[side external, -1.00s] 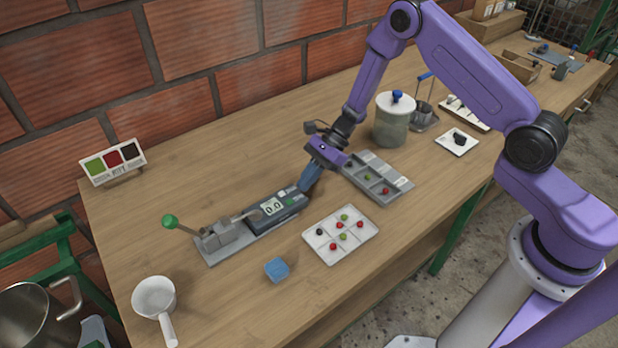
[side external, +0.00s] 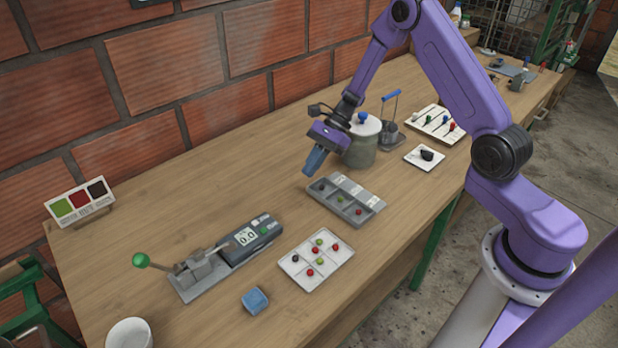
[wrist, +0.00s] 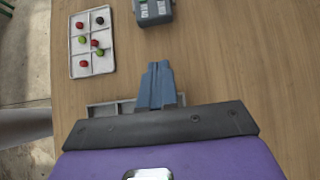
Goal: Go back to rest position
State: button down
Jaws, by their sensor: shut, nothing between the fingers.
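My gripper (side external: 314,162) has blue fingers and is shut and empty. In the side external view it hangs above the table, just behind the grey sorting tray (side external: 346,199) and to the left of the lidded jar (side external: 362,143). In the wrist view the blue fingers (wrist: 159,80) are together, with nothing between them. They hide part of the grey tray (wrist: 100,109) below.
A white tray (side external: 290,262) holds several red, green and dark berries. The grey tester (side external: 253,238) with a green-knobbed lever stands left of it. A blue block (side external: 255,301) lies in front. A colour card (side external: 80,203) stands by the brick wall. Table between tester and wall is clear.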

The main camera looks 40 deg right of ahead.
jog(key=s+a+r+n+g+h, duration=0.25)
jog(key=s+a+r+n, duration=0.2)
jog(key=s+n, duration=0.4)
jog(key=s+a+r+n+g+h, duration=0.1)
jog(key=s+a+r+n+h, duration=0.2)
jog(key=s+r+n, duration=0.5)
jog(key=s+d+r+n+t+h, duration=0.1)
jog(key=s+d+n+t, duration=0.1)
jog(key=s+n, duration=0.5)
jog(key=s+d+r+n+t+h, duration=0.1)
jog(key=s+d+r+n+h, duration=0.1)
jog(key=s+d+n, duration=0.2)
jog(key=shift+s+d+n+t, duration=0.3)
jog(key=shift+s+n, duration=1.25)
jog(key=shift+s, duration=1.25)
jog(key=shift+a, duration=0.1)
